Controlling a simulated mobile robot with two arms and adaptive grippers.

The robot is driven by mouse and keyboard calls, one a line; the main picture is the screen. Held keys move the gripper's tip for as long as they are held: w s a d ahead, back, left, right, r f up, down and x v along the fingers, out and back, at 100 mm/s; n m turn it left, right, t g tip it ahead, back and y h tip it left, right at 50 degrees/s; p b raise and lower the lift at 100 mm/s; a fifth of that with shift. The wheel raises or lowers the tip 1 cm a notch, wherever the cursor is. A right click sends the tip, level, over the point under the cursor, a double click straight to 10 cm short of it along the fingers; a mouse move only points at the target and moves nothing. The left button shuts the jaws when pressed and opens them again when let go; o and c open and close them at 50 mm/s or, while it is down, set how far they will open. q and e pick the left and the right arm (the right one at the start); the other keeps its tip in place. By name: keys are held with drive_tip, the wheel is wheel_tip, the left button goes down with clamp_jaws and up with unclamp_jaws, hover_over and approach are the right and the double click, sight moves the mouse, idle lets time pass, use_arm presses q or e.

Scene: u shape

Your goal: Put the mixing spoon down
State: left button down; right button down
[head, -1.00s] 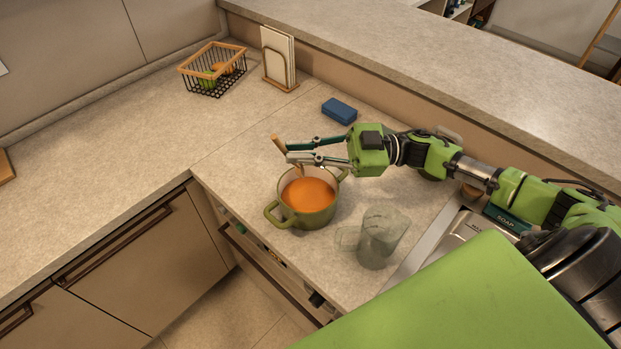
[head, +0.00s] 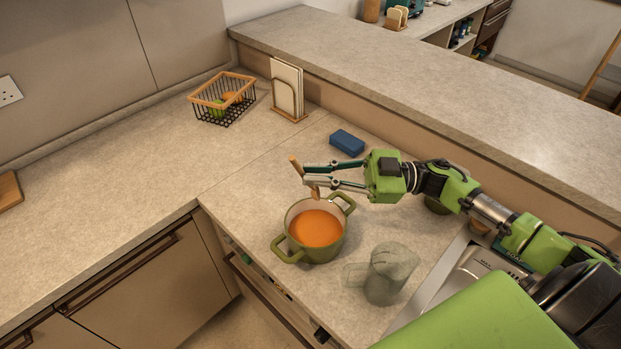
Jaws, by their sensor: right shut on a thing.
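The mixing spoon (head: 296,164) is a wooden stick held tilted between the fingers of my right gripper (head: 307,175), which is shut on it. Its lower part shows just over the back rim of a green pot (head: 329,249). The pot holds orange soup (head: 316,229) and stands on the counter. I cannot tell whether the spoon's lower end is inside the pot or behind it. My left gripper is not in view.
A clear glass pitcher (head: 388,276) stands right of the pot, near the sink (head: 455,275). A blue sponge (head: 347,142) lies behind the gripper. A wire basket with fruit (head: 222,100) and a board rack (head: 288,92) stand at the back. The left counter (head: 120,165) is largely clear.

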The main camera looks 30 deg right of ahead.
wheel_tip(320, 180, down, 13)
drive_tip(key=b, duration=1.2)
drive_tip(key=shift+s+d, duration=0.1)
drive_tip(key=c, duration=2)
unclamp_jaws()
drive_tip(key=shift+c, duration=0.2)
wheel_tip(320, 180, up, 7)
drive_tip(key=p, duration=0.6)
drive_tip(key=shift+p, duration=0.35)
